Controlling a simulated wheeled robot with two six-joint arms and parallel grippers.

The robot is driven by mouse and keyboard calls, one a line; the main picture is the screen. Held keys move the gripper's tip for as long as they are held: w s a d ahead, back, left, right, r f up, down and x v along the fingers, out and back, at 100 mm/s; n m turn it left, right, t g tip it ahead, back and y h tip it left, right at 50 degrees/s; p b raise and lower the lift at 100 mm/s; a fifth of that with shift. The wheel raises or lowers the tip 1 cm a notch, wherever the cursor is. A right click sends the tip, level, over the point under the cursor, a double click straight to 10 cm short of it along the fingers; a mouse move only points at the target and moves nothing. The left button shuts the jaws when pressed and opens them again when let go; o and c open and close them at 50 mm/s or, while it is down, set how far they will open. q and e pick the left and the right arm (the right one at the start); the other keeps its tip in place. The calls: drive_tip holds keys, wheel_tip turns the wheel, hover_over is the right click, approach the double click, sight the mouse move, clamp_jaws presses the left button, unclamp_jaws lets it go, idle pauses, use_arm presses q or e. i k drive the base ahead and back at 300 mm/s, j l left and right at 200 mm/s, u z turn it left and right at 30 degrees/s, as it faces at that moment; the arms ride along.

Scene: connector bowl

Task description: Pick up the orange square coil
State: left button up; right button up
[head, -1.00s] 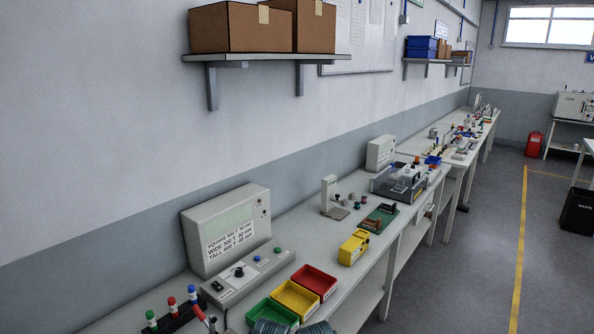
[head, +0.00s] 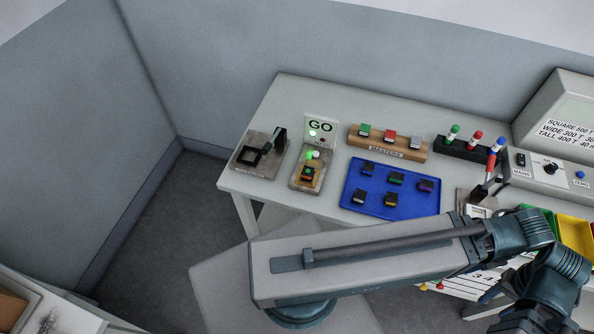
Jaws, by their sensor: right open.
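Several small square dark-bodied coils lie in a blue tray (head: 352,184) on the bench in the head view. My left gripper is not in view.
A GO fixture (head: 320,130) with a lit green lamp stands left of the tray. Behind the tray is a wooden block (head: 388,147) with coloured pieces. A black rack (head: 470,150) and a control box (head: 545,178) stand to the right. My arm crosses the bench front.

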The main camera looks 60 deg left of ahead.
sight(307, 173)
drive_tip(key=u, duration=2.1)
